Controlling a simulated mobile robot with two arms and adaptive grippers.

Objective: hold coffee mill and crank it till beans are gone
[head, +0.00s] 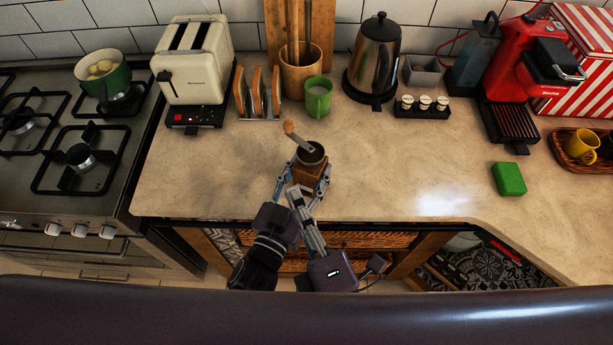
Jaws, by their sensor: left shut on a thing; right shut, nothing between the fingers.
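The coffee mill (312,172) stands near the front of the counter, with a wooden body and a dark round bowl on top. Its crank (300,137) points up and to the left and ends in a light wooden knob. My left gripper (308,176) is shut on the mill's body, with a finger on either side. My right gripper (295,194) is shut and empty, just in front of the mill and below the crank, apart from the knob. It hides part of the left gripper. I cannot tell whether beans are in the bowl.
Behind the mill stand a green mug (318,97), a toast rack (258,93), a toaster (195,62) and a kettle (373,62). A green sponge (509,179) lies to the right. The stove (60,190) is at left. Counter beside the mill is clear.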

